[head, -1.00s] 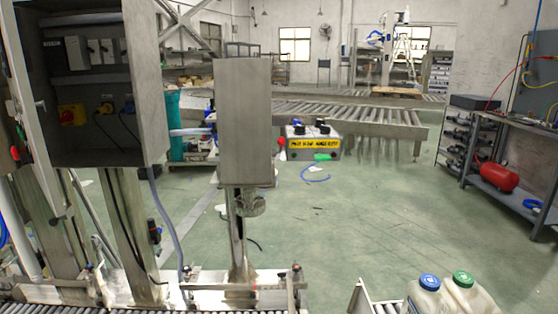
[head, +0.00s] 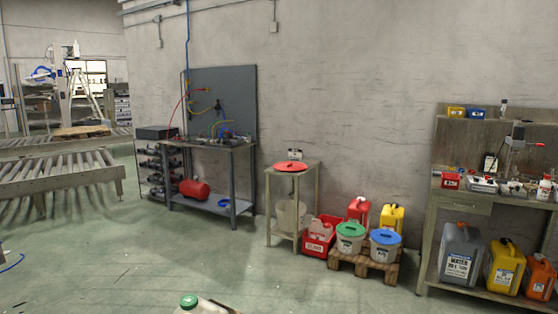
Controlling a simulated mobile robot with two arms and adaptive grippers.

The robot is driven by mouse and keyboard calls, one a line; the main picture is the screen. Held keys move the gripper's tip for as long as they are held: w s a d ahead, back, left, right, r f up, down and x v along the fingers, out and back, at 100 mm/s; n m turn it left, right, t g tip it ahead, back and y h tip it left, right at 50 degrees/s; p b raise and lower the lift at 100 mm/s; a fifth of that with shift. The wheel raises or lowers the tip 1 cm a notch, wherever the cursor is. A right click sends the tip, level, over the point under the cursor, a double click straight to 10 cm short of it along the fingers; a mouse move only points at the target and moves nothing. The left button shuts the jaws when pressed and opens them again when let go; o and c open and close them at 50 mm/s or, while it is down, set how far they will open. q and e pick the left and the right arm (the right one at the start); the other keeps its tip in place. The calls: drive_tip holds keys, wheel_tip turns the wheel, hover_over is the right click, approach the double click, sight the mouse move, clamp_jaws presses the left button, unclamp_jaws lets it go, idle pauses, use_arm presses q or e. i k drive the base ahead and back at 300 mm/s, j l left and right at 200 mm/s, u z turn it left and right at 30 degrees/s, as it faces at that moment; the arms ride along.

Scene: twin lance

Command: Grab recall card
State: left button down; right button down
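I cannot make out a recall card for certain in the head view. A small pale card-like item (head: 295,155) with dark marks stands at the back of a small side table (head: 272,178), behind a red round lid (head: 290,166). It is too small to read. Neither of my grippers shows in this view.
A workbench (head: 452,196) with jugs below stands at right. A pallet (head: 350,264) holds a green-lidded bucket (head: 350,237) and a blue-lidded bucket (head: 385,245). A dark bench (head: 212,146) and roller conveyor (head: 60,172) are left. The middle floor is open.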

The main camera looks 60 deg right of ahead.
sight(293, 155)
drive_tip(key=z, duration=2.05)
drive_tip(key=i+l+z, duration=0.2)
drive_tip(key=i+l, duration=0.15)
drive_tip(key=i, duration=0.4)
drive_tip(key=i+l+z, duration=0.25)
drive_tip(key=i, duration=0.5)
drive_tip(key=i+z, duration=0.2)
drive_tip(key=i, duration=0.55)
drive_tip(key=i+j+u, duration=0.15)
drive_tip(key=i+u, duration=0.3)
drive_tip(key=i, duration=0.15)
drive_tip(key=i+l+u, duration=0.1)
drive_tip(key=i+u, duration=0.3)
drive_tip(key=i, duration=0.2)
drive_tip(key=i+l+u, duration=0.3)
drive_tip(key=i+u, duration=0.15)
drive_tip(key=i, duration=0.15)
drive_tip(key=i+u, duration=0.2)
drive_tip(key=i, duration=1.75)
